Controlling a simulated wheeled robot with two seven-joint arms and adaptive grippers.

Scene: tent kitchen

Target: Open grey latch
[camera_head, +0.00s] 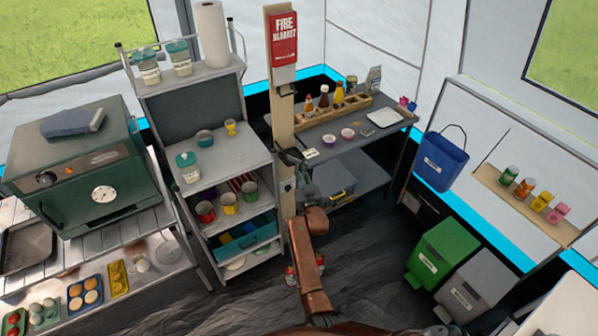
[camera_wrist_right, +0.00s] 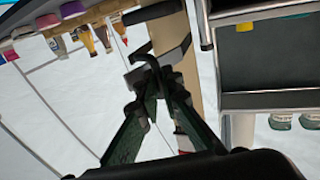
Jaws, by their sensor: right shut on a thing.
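The grey latch (camera_wrist_right: 172,58) is a dark grey metal piece with a bent bar, set against the wooden post (camera_wrist_right: 172,24) in the right wrist view. In the head view the latch (camera_head: 289,156) shows small at the post's middle height. My right gripper (camera_head: 296,162) reaches up to it from below, at the end of my brown arm. In the right wrist view its two green fingers (camera_wrist_right: 152,78) converge and are shut on the latch. The fingers hide part of the latch, and its exact angle is hard to tell. My left gripper is not in view.
The post (camera_head: 285,120) carries a red fire blanket box (camera_head: 284,40) and a small dark bracket (camera_head: 287,89). A grey shelf rack (camera_head: 220,150) stands close on its left. A table (camera_head: 345,132) with bottles stands right. Dark floor is open before the bins (camera_head: 442,250).

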